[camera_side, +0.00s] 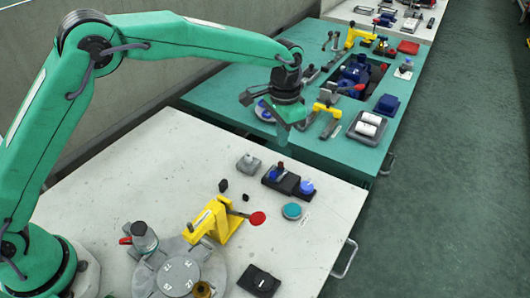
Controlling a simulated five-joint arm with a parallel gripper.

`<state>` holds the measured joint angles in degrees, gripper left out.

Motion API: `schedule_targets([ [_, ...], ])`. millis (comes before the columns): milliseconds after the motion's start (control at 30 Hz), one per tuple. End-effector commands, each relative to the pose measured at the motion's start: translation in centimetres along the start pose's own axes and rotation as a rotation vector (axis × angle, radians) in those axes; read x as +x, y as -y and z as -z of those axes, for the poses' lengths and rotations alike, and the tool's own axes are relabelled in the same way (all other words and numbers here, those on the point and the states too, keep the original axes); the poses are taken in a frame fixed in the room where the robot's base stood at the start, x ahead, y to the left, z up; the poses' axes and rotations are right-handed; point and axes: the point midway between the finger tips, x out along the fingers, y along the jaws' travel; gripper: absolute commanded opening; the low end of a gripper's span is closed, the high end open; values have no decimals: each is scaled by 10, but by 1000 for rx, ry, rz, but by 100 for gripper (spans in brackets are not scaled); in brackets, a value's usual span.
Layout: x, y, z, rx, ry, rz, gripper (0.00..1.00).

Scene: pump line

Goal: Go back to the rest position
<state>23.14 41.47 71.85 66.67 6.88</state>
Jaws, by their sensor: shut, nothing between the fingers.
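My gripper (284,138) hangs at the end of my green arm, pointing down. It is in the air in front of the near edge of the green table (225,93), above the far edge of the white table (115,190) as seen here. Its fingers are together and hold nothing. My arm reaches across from the left with its elbow raised high.
The white table carries a yellow clamp (222,218), a grey round fixture (180,275), a black tray with blue and red-topped parts (288,184), a teal disc (292,211) and a black block (260,281). The green table holds a blue pump (356,72). Floor is clear on the right.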

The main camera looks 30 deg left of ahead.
Motion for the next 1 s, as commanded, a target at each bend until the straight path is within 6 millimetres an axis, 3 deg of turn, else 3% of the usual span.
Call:
schedule_targets([
  [667, -15, 4, -5, -11, -11, 1, 0],
  [1000, -68, 28, -46, -80, -77, 11, 0],
])
